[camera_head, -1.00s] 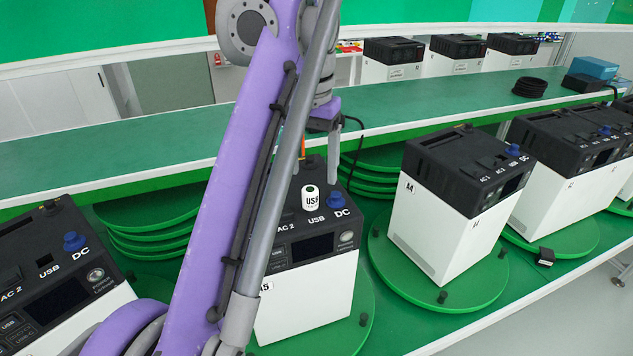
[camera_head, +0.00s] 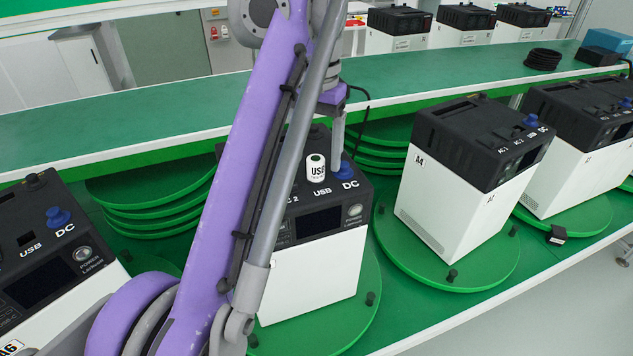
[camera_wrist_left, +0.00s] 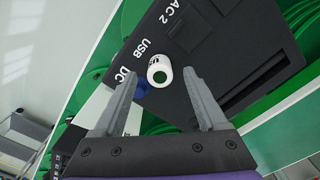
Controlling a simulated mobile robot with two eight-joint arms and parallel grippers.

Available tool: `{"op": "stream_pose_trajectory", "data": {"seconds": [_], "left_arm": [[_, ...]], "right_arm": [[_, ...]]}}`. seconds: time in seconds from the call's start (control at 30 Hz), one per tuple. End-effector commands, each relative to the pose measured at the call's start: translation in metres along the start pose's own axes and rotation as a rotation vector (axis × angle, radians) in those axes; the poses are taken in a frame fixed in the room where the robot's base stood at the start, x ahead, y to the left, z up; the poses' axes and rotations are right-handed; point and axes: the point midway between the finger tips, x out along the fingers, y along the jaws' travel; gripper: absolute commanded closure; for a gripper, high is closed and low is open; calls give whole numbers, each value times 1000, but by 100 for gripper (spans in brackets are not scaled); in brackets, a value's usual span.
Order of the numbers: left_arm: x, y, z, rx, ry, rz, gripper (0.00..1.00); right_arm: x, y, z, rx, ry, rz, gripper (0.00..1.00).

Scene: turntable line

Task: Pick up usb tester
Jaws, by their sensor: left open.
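The usb tester (camera_head: 316,169), a small white cylinder marked USB with a dark top, stands upright on the black top of a white-sided power unit (camera_head: 318,268), in its USB socket area. Contact is not visible. My right gripper is out of view.
A blue DC plug (camera_head: 345,170) stands close to the tester's right. The unit sits on a green turntable (camera_head: 345,318). Similar units stand left and right (camera_head: 470,160). A green shelf (camera_head: 400,88) runs behind, with a black cable coil (camera_head: 543,59).

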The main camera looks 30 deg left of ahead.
Motion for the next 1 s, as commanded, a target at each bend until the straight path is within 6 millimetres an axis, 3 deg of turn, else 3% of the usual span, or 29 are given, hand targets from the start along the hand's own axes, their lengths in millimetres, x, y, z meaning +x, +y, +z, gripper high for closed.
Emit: {"op": "stream_pose_trajectory", "data": {"seconds": [0.03,0.13,0.43,0.83,1.0], "left_arm": [[12,0,1,0,-2,0,26],[21,0,1,0,-1,0,26],[23,0,1,0,0,0,26],[23,0,1,0,0,0,98],[23,0,1,0,0,0,100]], "right_arm": [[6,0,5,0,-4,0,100],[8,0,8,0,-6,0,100],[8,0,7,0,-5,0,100],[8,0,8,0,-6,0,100],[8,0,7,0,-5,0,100]]}}
